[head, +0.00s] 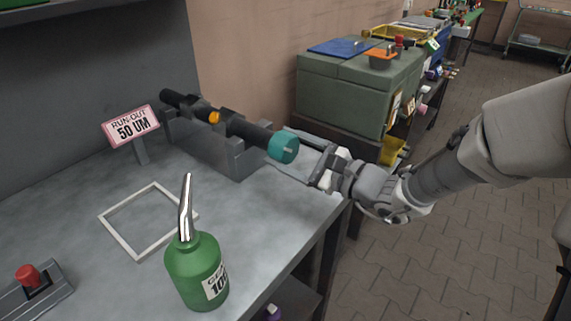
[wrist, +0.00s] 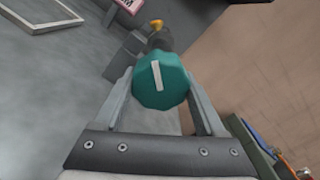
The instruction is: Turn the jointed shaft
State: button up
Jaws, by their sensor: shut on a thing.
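The jointed shaft (head: 248,131) is dark, with an orange joint (head: 214,118) partway along, and lies in a grey cradle (head: 206,145) on the bench. Its near end carries a teal faceted knob (head: 284,148) with a pale line on its face. In the wrist view the knob (wrist: 160,82) fills the space between the fingers, and its line stands nearly upright, leaning slightly left at the top. My gripper (head: 300,152) reaches in from the right and is shut on the knob, one finger on each side. The shaft's far part is mostly hidden behind the knob in the wrist view.
A pink sign reading "RUN-OUT 50 UM" (head: 131,126) stands left of the cradle. A green oil can (head: 196,270), an empty white frame (head: 117,234) and a red button box (head: 50,290) are on the bench. A green chest (head: 345,92) stands behind my gripper.

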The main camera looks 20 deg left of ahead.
jog(key=n+b, duration=0.4)
jog(key=shift+f+n, duration=0.15)
jog(key=shift+n, duration=0.15)
jog(key=n, duration=0.1)
jog(key=n+b, duration=0.1)
jog(key=shift+w+r+n, duration=0.1)
jog(key=shift+r+n, duration=0.1)
jog(key=shift+n, duration=0.1)
jog(key=n, duration=0.4)
jog(key=shift+r+n, duration=0.1)
jog(key=shift+n, duration=0.2)
jog(key=n, duration=0.3)
jog(key=shift+n, duration=0.3)
jog(key=n, duration=0.3)
jog(key=shift+r+n, duration=0.15)
jog(key=shift+n, duration=0.25)
jog(key=n, duration=0.6)
jog(key=shift+n, duration=0.3)
